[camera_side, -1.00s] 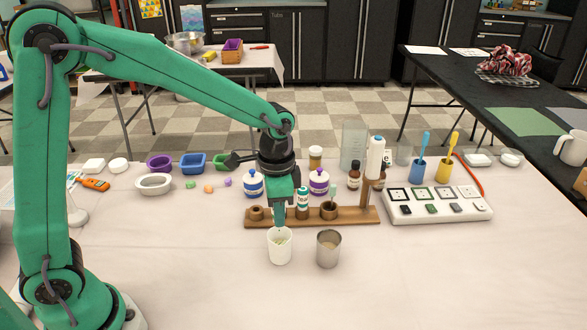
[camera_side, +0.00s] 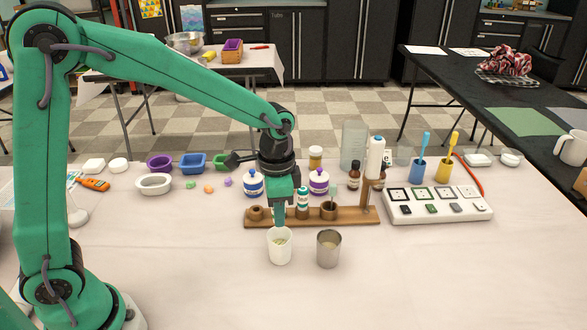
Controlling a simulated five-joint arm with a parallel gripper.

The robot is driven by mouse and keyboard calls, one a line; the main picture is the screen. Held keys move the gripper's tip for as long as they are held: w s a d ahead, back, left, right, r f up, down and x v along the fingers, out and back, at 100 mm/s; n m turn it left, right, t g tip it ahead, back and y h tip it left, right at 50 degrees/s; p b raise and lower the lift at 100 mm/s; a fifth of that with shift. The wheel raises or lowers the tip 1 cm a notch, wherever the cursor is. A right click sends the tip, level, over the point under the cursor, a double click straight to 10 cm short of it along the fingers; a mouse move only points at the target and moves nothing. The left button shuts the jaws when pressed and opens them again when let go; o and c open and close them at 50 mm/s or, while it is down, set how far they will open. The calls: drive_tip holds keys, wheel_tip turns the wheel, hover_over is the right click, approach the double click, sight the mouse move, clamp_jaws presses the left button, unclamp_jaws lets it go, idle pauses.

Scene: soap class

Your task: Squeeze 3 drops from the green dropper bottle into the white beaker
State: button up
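The white beaker (camera_side: 280,252) stands upright on the table in front of the wooden rack, with a greenish patch inside it. My gripper (camera_side: 279,212) points straight down over the beaker's mouth. A narrow green part hangs below it, close to the rim; I cannot tell whether this is a finger or a held bottle. A small bottle with a green and white label (camera_side: 303,200) stands in the rack, just right of my gripper. I cannot tell whether it is the green dropper bottle. The fingertip gap is not visible.
A grey metal cup (camera_side: 328,249) stands close to the beaker's right. The wooden rack (camera_side: 355,216) lies behind both, with a post at its right end. White and blue jars, brown bottles and a white switch panel (camera_side: 437,207) are farther back. The front table is clear.

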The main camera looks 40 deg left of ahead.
drive_tip(key=shift+r, duration=1.5)
